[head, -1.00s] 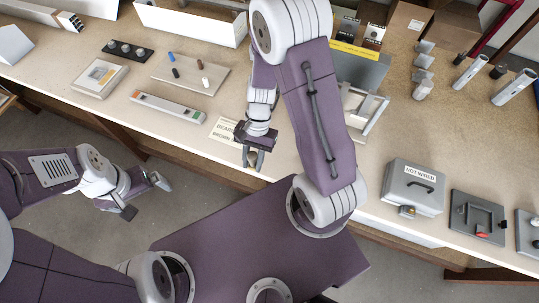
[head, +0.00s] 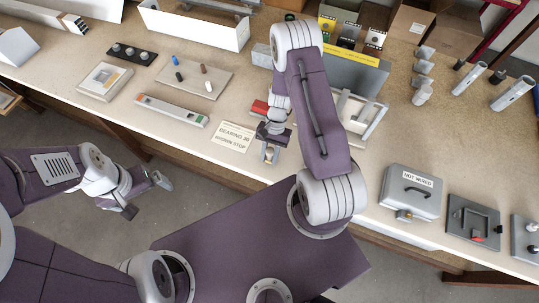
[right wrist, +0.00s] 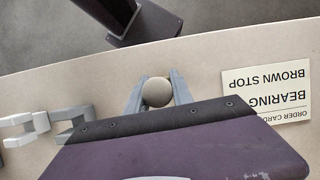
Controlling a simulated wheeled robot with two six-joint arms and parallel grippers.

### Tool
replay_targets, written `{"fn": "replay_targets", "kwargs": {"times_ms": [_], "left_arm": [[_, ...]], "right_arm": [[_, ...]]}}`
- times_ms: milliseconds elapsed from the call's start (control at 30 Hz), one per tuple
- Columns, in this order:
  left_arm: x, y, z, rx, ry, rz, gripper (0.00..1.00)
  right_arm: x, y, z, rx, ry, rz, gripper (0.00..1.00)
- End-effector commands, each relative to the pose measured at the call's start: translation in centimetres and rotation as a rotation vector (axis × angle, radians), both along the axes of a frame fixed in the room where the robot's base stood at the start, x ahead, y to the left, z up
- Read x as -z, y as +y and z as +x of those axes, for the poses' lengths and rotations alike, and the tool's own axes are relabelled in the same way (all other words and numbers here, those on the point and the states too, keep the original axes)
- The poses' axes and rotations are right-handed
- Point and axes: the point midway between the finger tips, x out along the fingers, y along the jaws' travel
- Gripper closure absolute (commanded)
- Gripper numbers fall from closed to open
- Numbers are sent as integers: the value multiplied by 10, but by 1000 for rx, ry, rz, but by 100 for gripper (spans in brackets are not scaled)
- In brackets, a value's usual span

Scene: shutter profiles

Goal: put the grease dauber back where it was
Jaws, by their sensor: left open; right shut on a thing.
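My right gripper (head: 269,154) is at the front edge of the bench, just right of the order card (head: 232,137). In the right wrist view its two grey fingers (right wrist: 157,92) are closed on a round, beige-grey ended thing (right wrist: 157,91). The rest of that thing is hidden, so I cannot tell whether it is the grease dauber. My left gripper (head: 146,195) is open and empty, in front of the bench over the floor.
A red thing (head: 260,107) lies partly behind my right arm. A board with several small pegs (head: 195,81) and a long grey strip (head: 171,111) are to the left. A metal frame (head: 372,122) and a "NOT WIRED" box (head: 411,190) are to the right.

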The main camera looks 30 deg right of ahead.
Motion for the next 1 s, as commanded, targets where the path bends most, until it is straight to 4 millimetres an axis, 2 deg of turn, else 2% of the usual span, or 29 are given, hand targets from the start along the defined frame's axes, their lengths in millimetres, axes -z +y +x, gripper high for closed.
{"fn": "replay_targets", "kwargs": {"times_ms": [167,200,267,533,667,767,1000], "left_arm": [[5,0,0,0,0,0,0],[3,0,0,0,0,0,0],[3,0,0,0,0,0,0],[3,0,0,0,0,0,0],[1,0,0,0,0,0,0],[5,0,0,0,0,0,0],[15,0,0,0,0,0,0]], "right_arm": [[5,0,0,0,1,1,100],[4,0,0,0,0,0,64],[3,0,0,0,0,0,51],[3,0,0,0,0,0,51],[-4,-1,2,1,-2,1,51],[-19,-7,7,2,-6,-1,51],[-70,-23,21,1,-5,-2,51]]}}
